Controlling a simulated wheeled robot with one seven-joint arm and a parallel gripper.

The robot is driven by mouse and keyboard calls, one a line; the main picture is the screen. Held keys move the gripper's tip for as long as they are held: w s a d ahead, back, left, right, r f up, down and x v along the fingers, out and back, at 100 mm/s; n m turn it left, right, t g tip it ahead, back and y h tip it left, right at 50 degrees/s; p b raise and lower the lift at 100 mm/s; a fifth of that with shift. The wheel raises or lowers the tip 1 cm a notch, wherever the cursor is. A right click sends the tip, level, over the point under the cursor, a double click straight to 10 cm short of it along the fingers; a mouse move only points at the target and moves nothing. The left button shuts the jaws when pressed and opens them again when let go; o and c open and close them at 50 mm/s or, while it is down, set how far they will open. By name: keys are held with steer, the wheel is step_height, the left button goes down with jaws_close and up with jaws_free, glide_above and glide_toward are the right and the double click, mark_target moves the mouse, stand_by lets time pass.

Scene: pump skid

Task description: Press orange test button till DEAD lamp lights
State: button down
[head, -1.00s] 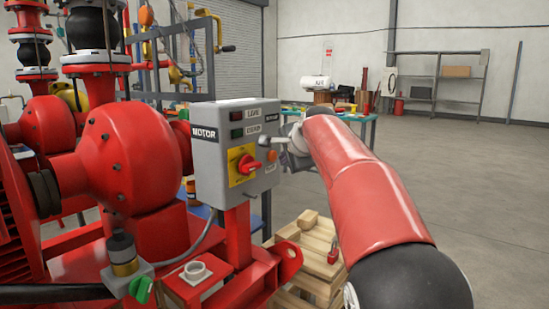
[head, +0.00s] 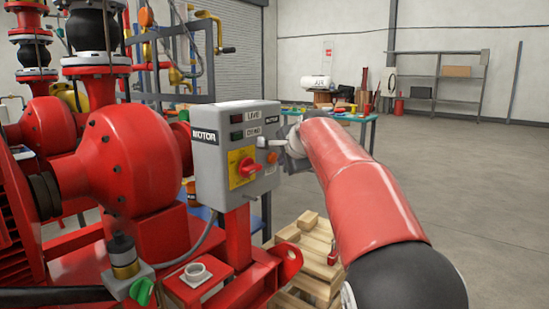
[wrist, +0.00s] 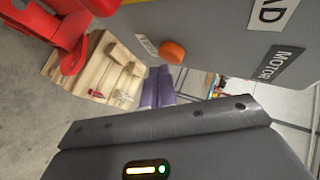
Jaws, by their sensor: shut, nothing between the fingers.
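The grey motor box (head: 225,160) stands left of my arm in the head view. Its front has a LIVE lamp (head: 237,119) and a DEAD lamp (head: 237,134); both look dark. A red rotary switch (head: 249,167) sits on a yellow plate below them. The orange test button (head: 272,157) is at the box's lower right; it also shows in the wrist view (wrist: 172,52), apart from the gripper body. My gripper (head: 264,142) is shut and empty at the box front, just above the button. I cannot tell whether its tip touches the box.
Red pump casings and pipework (head: 125,160) fill the left side. A wooden pallet (head: 312,250) lies on the floor below my arm. A blue-green bench (head: 370,120) with items and grey shelves (head: 436,85) stand behind. The floor at right is clear.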

steer(key=shift+w+a+p, duration=0.35)
steer(key=shift+a+p, duration=0.05)
steer(key=shift+a, duration=0.1)
stand_by(0.8)
steer(key=shift+d, duration=0.1)
steer(key=shift+s+d+b, duration=0.4)
steer(key=shift+s+d, duration=0.15)
steer(key=shift+d, duration=0.05)
steer(key=s+d+b, duration=0.1)
steer(key=d, duration=0.1)
steer(key=s+d+b, duration=0.1)
steer(key=s+d, duration=0.1)
stand_by(0.6)
stand_by(0.4)
